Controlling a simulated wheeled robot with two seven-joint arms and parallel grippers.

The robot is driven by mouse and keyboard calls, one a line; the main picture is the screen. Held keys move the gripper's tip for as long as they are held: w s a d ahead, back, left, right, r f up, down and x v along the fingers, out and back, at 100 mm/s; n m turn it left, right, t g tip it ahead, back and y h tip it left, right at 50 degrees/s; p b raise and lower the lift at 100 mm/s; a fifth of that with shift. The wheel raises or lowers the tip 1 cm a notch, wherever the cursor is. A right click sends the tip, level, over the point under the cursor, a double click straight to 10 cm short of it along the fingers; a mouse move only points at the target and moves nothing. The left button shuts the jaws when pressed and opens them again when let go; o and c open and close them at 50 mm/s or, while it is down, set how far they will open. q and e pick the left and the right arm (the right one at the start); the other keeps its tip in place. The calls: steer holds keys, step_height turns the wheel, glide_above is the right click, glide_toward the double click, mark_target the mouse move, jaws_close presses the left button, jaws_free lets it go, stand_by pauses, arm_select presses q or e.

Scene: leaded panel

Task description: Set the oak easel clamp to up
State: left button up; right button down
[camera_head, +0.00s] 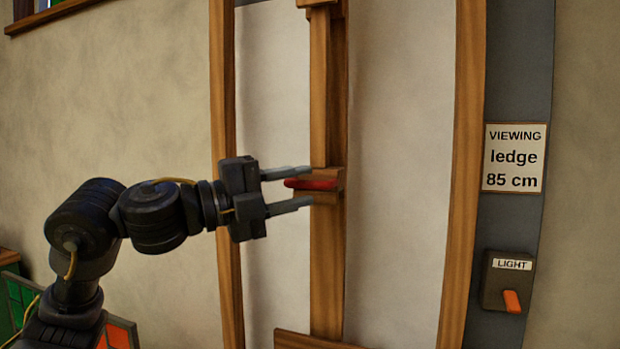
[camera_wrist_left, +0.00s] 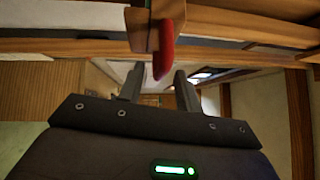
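The oak easel clamp is a wooden block (camera_head: 326,176) on the upright wooden post (camera_head: 327,265), with a red lever (camera_head: 311,184) pointing left and lying level. My left gripper (camera_head: 290,188) is open, with one finger above the lever and one below it in the head view. The fingers look apart from the lever. In the left wrist view the red lever (camera_wrist_left: 164,52) reaches down toward the gap between the open fingers (camera_wrist_left: 158,88). My right gripper is not in view.
A wooden frame (camera_head: 466,180) stands around the post, with a pale panel behind. To its right are a sign (camera_head: 515,158) reading "VIEWING ledge 85 cm" and a light switch (camera_head: 508,281) with an orange lever. Coloured glass panels (camera_head: 118,334) are at lower left.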

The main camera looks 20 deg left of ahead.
arm_select(q)
steer(key=shift+x, duration=1.35)
steer(key=shift+c, duration=0.2)
jaws_close()
steer(key=shift+r, duration=0.1)
